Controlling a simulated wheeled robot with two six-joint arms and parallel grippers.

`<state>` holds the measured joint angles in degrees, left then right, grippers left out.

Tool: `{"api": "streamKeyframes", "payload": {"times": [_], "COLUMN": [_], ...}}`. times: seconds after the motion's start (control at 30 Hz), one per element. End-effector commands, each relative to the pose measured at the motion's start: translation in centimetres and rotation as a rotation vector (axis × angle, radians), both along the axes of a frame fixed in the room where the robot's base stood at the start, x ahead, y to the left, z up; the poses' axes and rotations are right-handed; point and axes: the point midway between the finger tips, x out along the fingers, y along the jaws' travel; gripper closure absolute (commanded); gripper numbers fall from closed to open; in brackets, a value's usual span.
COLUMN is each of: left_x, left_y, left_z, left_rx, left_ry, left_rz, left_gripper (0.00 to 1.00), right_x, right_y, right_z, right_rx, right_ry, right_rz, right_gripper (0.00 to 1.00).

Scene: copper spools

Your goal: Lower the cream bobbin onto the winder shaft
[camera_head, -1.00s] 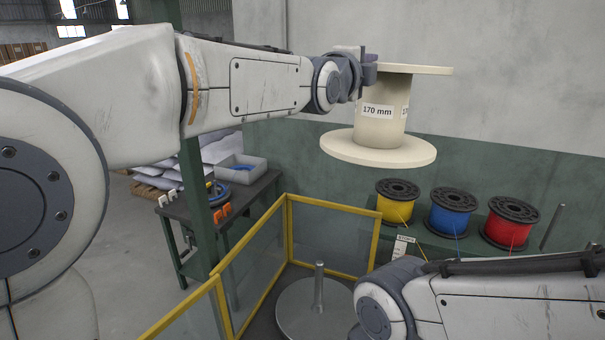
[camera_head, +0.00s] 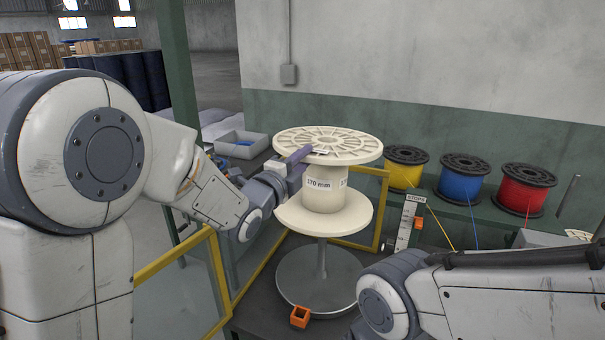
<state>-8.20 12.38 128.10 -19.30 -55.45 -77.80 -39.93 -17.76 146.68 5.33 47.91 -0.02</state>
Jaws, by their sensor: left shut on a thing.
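The cream bobbin (camera_head: 322,195) is upright, with two wide flanges and a "170 mm" label on its barrel. My left gripper (camera_head: 299,164) is shut on it at the left, by the upper flange. The winder shaft (camera_head: 322,258) stands on a round grey plate (camera_head: 290,283) below the bobbin. A length of shaft shows between the lower flange and the plate. The shaft's top is hidden by the bobbin, so I cannot tell whether it has entered the bore. My right arm crosses the lower right, but its gripper is out of view.
Yellow (camera_head: 406,170), blue (camera_head: 463,180) and red (camera_head: 525,188) spools stand on a shelf at the right. A yellow-framed guard (camera_head: 218,275) runs around the winder. A small orange block (camera_head: 299,317) lies in front of the plate. A "STOPS" panel (camera_head: 408,222) stands right of the bobbin.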

Motion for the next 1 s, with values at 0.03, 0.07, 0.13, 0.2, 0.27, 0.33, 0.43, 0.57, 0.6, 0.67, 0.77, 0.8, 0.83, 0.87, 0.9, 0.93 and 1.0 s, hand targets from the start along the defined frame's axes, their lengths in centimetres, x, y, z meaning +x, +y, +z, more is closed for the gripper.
{"api": "streamKeyframes", "payload": {"times": [0.03,0.07,0.13,0.2,0.27,0.33,0.43,0.57,0.6,0.67,0.77,0.8,0.83,0.87,0.9,0.93,1.0], "left_x": [-0.1,-0.1,-0.2,-0.2,-0.2,-0.2,-0.2,-0.2,-0.2,-0.2,-0.2,-0.2,-0.2,-0.2,-0.2,-0.2,-0.2], "left_y": [0.1,0.2,0.2,0.2,0.2,0.2,0.2,0.2,0.2,0.2,0.2,0.2,0.2,0.2,0.2,0.2,0.2], "left_z": [0.0,-0.2,-0.4,-0.5,-0.7,-1.1,-1.7,-2.8,-3.2,-3.7,-4.8,-5.1,-5.3,-5.5,-5.9,-6.1,-6.6], "left_rx": [-0.005,-0.005,-0.005,-0.005,-0.005,-0.005,-0.004,-0.005,-0.004,-0.004,-0.004,-0.004,-0.004,-0.004,-0.004,-0.004,-0.004], "left_ry": [-0.013,-0.013,-0.013,-0.013,-0.013,-0.013,-0.012,-0.012,-0.012,-0.011,-0.015,-0.015,-0.015,-0.015,-0.015,-0.015,-0.015], "left_rz": [-0.002,-0.003,-0.004,-0.004,-0.004,-0.004,-0.003,-0.003,-0.003,-0.002,-0.003,-0.003,-0.003,-0.003,-0.003,-0.003,-0.003], "left_gripper": [1.0,1.0,1.0,1.0,1.0,1.0,1.0,1.0,1.0,1.0,1.0,1.0,1.0,1.0,1.0,1.0,1.0], "right_x": [0.0,0.0,0.0,0.0,0.0,0.0,0.0,0.0,0.0,0.0,0.0,0.0,0.0,0.0,0.0,0.0,0.0], "right_y": [0.0,0.0,0.0,0.0,0.0,0.0,0.0,0.0,0.0,0.0,0.0,0.0,0.0,0.0,0.0,0.0,0.0], "right_z": [-0.3,-0.3,-0.4,-0.4,-0.5,-0.6,-0.9,-1.3,-1.4,-1.6,-2.7,-3.1,-3.3,-3.6,-4.0,-4.2,-4.8], "right_rx": [0.0,0.0,0.0,0.0,0.0,0.0,0.0,0.0,0.0,0.0,0.0,0.0,0.0,0.0,0.0,0.0,0.0], "right_ry": [0.0,0.0,0.0,0.0,0.0,0.0,0.0,0.0,0.0,0.0,0.0,0.0,0.0,0.0,0.0,0.0,0.0], "right_rz": [0.0,0.0,0.0,0.0,0.0,0.0,0.0,0.0,0.0,0.0,0.0,0.0,0.0,0.0,0.0,0.0,0.0], "right_gripper": [0.46,0.46,0.46,0.46,0.46,0.46,0.46,0.46,0.46,0.46,0.46,0.46,0.46,0.46,0.46,0.46,0.46]}}
